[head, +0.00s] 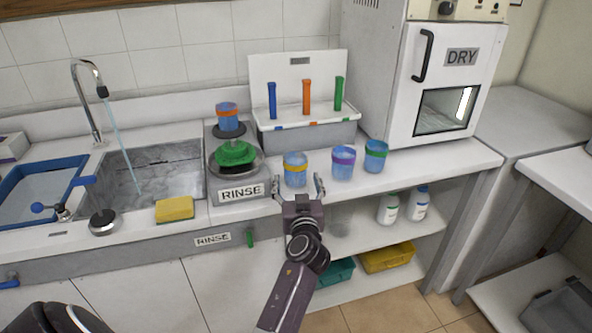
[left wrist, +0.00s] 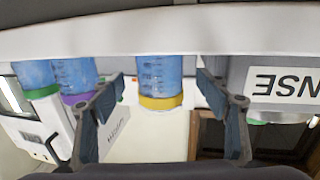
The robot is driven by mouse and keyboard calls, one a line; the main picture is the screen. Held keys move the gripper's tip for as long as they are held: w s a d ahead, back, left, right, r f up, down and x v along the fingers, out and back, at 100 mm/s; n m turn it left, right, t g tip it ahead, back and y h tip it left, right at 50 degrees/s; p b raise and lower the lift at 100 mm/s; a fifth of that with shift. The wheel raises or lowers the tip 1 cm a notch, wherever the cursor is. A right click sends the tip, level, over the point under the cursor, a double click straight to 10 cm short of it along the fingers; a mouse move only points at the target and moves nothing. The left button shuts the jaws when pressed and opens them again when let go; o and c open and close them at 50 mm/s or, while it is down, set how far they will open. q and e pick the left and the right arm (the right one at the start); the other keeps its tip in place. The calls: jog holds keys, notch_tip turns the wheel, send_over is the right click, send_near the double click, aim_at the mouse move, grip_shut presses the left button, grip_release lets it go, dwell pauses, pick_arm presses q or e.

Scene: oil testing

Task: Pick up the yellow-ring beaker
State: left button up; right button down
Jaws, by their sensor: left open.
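The yellow-ring beaker (head: 295,174), blue and translucent with a yellow band near its rim, stands upright on the counter near the front edge. My left gripper (head: 299,186) is open just in front of it, its two fingers spread to either side. In the left wrist view, which is upside down, the beaker (left wrist: 159,72) shows between the open fingers of the left gripper (left wrist: 162,88). I cannot tell whether the fingers touch it; there appears to be a gap on both sides. My right gripper is not in view.
A purple-ring beaker (head: 343,164) and a green-ring beaker (head: 376,156) stand close on the right. The rinse unit (head: 240,187) with an orange-ring beaker (head: 228,117) is on the left. A rack (head: 305,132) stands behind. The sponge (head: 174,209) lies by the sink (head: 163,178).

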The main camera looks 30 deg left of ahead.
aim_at(297, 178)
pick_arm(q)
jog(key=x, duration=0.3)
jog(key=shift+w+a+p, duration=0.2)
jog(key=shift+w+p, duration=0.05)
jog(key=shift+p, duration=0.05)
jog(key=shift+w+a, duration=0.25)
jog(key=shift+w+a+f, duration=0.15)
jog(key=shift+w, duration=0.05)
jog(key=c, duration=1.3)
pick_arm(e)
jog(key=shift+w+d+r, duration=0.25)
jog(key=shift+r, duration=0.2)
